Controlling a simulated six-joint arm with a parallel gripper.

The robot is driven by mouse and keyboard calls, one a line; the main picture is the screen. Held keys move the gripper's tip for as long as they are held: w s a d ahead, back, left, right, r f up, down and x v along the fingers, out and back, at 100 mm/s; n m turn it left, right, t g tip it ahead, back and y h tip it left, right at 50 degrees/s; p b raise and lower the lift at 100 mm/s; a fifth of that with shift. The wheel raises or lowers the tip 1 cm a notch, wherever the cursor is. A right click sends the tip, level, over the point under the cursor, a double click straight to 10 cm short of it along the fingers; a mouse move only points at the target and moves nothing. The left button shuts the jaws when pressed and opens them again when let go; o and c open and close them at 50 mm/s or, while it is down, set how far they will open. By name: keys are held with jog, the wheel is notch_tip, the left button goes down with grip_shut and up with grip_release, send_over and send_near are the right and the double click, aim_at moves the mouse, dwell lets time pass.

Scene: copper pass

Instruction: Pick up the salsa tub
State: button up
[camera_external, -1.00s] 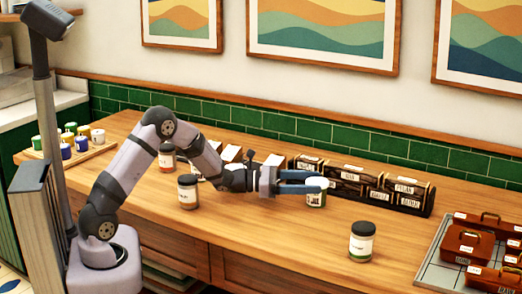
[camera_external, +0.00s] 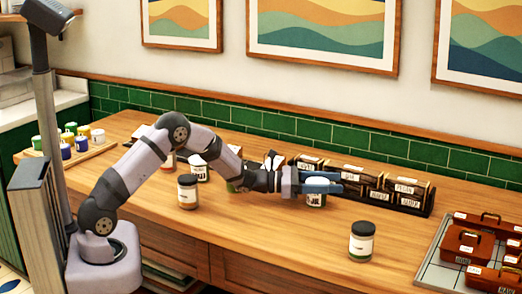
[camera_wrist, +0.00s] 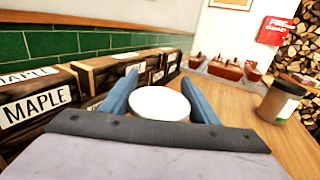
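In the wrist view the round white lid (camera_wrist: 160,103) lies between the two blue fingers (camera_wrist: 160,85). The fingers are spread, and I see no clear grip; the tub's lower body is hidden there.
Dark wooden boxes (camera_external: 349,180) with labels stand close behind the tub. A dark-lidded jar (camera_external: 361,241) stands to the front right, another (camera_external: 187,191) to the left. Brown caddies (camera_external: 468,242) sit on a grey tray at right.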

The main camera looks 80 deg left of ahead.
jog(key=c, duration=0.4)
jog(key=shift+c, duration=0.2)
notch_tip(320, 180, up, 10)
jog(key=b, duration=0.1)
